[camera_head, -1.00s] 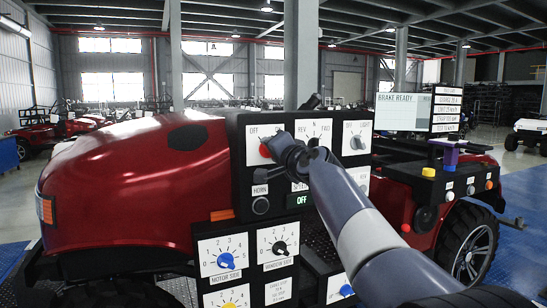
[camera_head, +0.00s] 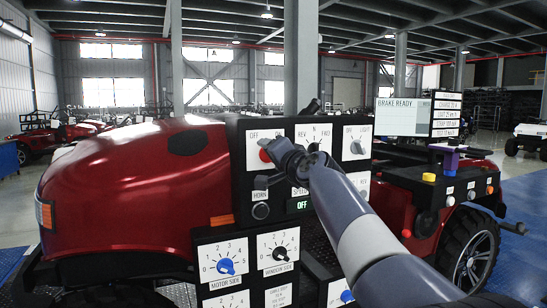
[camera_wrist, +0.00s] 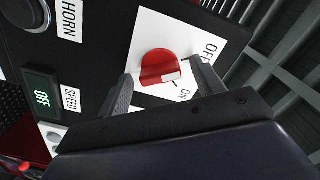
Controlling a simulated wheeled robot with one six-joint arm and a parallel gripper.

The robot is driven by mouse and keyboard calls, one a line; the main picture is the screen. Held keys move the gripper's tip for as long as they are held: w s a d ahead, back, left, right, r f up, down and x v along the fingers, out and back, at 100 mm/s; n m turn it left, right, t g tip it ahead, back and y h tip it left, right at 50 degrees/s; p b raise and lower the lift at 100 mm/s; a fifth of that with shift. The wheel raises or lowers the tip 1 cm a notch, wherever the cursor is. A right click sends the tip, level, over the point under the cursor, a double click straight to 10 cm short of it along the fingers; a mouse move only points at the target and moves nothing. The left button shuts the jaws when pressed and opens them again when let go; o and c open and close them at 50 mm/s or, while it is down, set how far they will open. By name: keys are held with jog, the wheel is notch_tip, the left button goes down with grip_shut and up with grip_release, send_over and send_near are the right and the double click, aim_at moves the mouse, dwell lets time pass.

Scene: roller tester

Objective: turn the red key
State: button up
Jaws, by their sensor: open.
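The red key (camera_wrist: 158,66) is a rounded red knob with a small white mark, set on a white plate lettered OFF and ON. In the wrist view it sits between the two fingers of my gripper (camera_wrist: 161,74), with visible gaps on both sides. My gripper is open, one finger to the left of the key and one to the right. I cannot tell how deep the fingertips reach. In the head view the red key (camera_head: 265,155) shows only in part beside my gripper (camera_head: 268,166), at the upper left of the black panel.
The black panel (camera_head: 238,190) also carries a REV-N-FWD selector, a LIGHT knob (camera_head: 357,147), a HORN button (camera_head: 261,211) and a speed display (camera_wrist: 41,98) reading OFF. A screen (camera_head: 402,117) reads BRAKE READY.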

jog(key=b+v, duration=0.3)
jog(key=v, duration=0.8)
jog(key=shift+b, duration=0.3)
jog(key=shift+w+a, duration=0.1)
jog(key=shift+w, duration=0.05)
jog(key=p+x, duration=0.3)
jog(key=x, duration=0.7)
jog(key=shift+w+p, duration=0.3)
jog(key=shift+p, duration=0.1)
jog(key=shift+s, duration=0.1)
